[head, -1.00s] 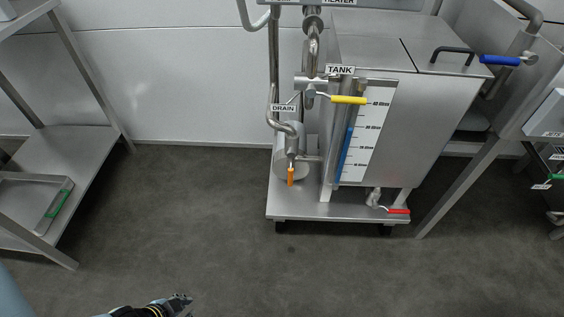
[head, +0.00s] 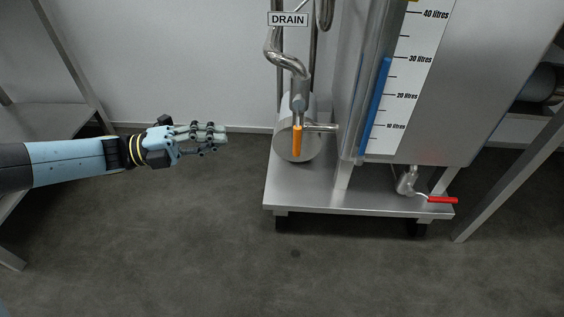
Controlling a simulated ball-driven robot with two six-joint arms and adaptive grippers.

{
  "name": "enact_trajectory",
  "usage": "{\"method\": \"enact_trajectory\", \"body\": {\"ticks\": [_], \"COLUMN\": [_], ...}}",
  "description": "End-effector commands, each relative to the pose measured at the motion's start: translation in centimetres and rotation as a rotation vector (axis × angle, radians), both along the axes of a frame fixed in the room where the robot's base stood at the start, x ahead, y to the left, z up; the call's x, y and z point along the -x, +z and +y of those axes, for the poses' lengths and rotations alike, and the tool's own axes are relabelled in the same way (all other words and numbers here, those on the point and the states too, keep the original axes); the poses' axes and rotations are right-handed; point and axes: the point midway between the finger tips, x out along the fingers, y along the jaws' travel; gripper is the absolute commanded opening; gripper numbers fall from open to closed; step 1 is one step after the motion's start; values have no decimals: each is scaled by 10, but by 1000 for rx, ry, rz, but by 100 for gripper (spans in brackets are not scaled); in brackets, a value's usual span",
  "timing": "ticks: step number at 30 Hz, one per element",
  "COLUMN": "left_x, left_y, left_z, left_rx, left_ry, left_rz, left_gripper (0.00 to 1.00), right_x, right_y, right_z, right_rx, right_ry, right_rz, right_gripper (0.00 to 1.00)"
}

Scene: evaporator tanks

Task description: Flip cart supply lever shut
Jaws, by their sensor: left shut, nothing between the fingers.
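An orange lever (head: 297,141) hangs straight down from the pipe under the DRAIN sign (head: 288,19). A red lever (head: 443,200) points right from the small valve under the tank (head: 470,90). No label in view says cart supply, so I cannot tell from the picture which lever has that name. My left gripper (head: 216,139), a blue-grey hand, is shut and empty. It is left of the orange lever at about the same height in the picture, apart from it. My right gripper is not in view.
The steel cart (head: 360,200) carries the tank and a horizontal cylinder (head: 290,145). A blue level gauge (head: 375,108) runs beside a litre scale (head: 402,80). A steel frame leg (head: 510,170) slants at the right. The floor (head: 240,250) in front is clear.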

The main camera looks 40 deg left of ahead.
Motion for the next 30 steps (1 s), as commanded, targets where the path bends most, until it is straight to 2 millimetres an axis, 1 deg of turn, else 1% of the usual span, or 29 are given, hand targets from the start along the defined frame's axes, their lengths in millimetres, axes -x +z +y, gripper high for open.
{"method": "enact_trajectory", "body": {"ticks": [1, 7, 11, 23, 26, 30], "left_x": [0, -9, -11, -13, -17, -32], "left_y": [-24, -46, -50, -49, -49, -50], "left_z": [5, 19, 20, 19, 14, -2], "left_rx": [-20, -62, -66, -64, -63, -63], "left_ry": [-15, -33, -34, -32, -33, -33], "left_rz": [10, 14, 13, 12, 11, 10], "left_gripper": [0, 0, 0, 0, 0, 0], "right_x": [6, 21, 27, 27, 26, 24], "right_y": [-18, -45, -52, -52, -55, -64], "right_z": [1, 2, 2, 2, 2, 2], "right_rx": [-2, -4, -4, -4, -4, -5], "right_ry": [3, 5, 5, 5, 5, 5], "right_rz": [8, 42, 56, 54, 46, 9], "right_gripper": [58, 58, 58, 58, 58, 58]}}
